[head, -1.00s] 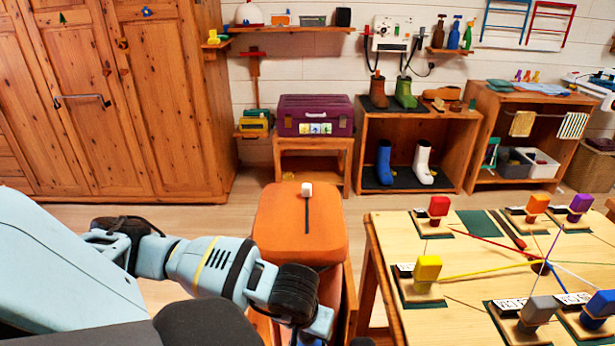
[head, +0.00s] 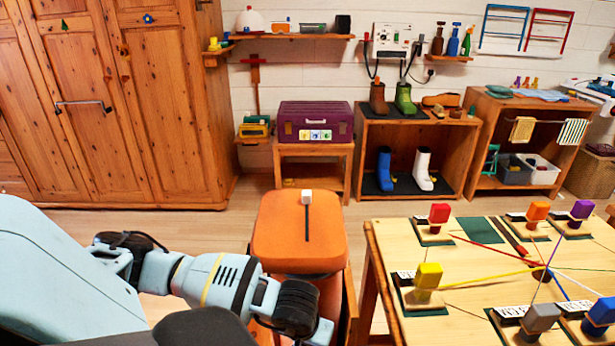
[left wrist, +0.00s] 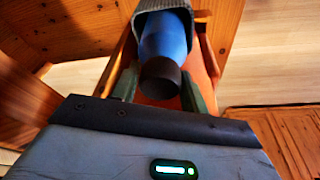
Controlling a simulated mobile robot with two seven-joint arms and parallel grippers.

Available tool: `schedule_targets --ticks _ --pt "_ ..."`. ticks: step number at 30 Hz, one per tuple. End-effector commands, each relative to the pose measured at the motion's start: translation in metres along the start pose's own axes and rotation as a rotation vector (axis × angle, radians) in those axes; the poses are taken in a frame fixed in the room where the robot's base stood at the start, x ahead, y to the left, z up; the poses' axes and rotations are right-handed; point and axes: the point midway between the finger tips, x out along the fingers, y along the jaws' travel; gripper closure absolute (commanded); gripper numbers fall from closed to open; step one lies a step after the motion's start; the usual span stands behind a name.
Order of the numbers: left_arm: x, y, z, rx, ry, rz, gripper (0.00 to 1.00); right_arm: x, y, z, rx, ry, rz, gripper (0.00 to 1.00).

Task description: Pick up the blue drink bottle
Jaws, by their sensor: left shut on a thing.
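The blue drink bottle (left wrist: 164,38) shows in the left wrist view, with a dark cap (left wrist: 160,80) pointing toward the camera. My left gripper (left wrist: 158,92) is shut on it, one dark green finger on each side. The bottle's far end sits inside a dark grey, textured sleeve or pocket (left wrist: 182,4), and its tip is hidden. In the head view my left arm reaches in from the left, its wrist low beside the orange stool. The fingers and bottle are hidden there. My right gripper is not in view.
The orange padded stool (head: 300,245) stands ahead, with a white-tipped dark strap or handle on top. A wooden table (head: 480,265) with coloured blocks and strings is close at right. A wardrobe (head: 110,110) stands at left. Open floor lies between stool and back furniture.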

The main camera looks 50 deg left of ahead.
Motion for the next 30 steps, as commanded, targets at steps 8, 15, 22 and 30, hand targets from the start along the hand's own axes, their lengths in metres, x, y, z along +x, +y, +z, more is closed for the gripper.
schedule_targets --ticks 8,15,22,30 --pt "-0.001 0.0 -0.001 0.0 0.002 0.001 1.0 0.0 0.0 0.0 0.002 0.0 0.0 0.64" --pt "-0.006 0.0 -0.003 0.0 0.004 0.002 1.0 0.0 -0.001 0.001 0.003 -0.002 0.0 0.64" --pt "-0.039 0.001 -0.013 0.0 0.007 0.004 1.0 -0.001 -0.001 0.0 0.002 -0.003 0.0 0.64" --pt "-0.087 0.0 -0.026 0.0 0.006 0.002 1.0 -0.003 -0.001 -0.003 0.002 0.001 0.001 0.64"
